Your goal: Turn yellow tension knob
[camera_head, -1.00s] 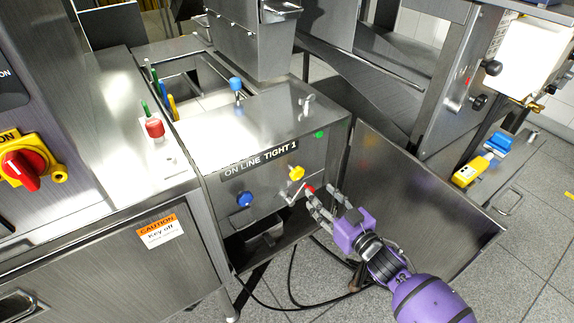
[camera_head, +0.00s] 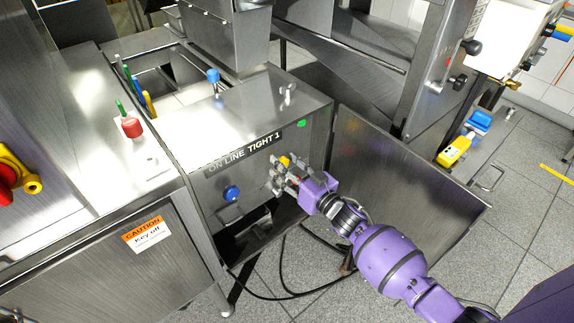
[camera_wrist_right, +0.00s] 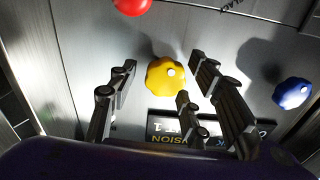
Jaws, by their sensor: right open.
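The yellow tension knob (camera_head: 285,161) is on the front panel of the steel box (camera_head: 317,140), below the "ON LINE TIGHT 1" label. My right gripper (camera_head: 279,178) is in front of the panel and partly covers the knob. In the right wrist view the lobed yellow knob (camera_wrist_right: 166,78) shows between the open fingers of the right gripper (camera_wrist_right: 160,76), one finger on the left and two on the right. I see gaps beside the knob; contact cannot be told. My left gripper is not in view.
A blue knob (camera_head: 231,194) sits left on the same panel; it also shows in the wrist view (camera_wrist_right: 292,93). A red knob (camera_wrist_right: 131,5) is at the wrist view's top edge. An open steel door (camera_head: 390,180) stands right of my arm. Black cables (camera_head: 283,265) lie below.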

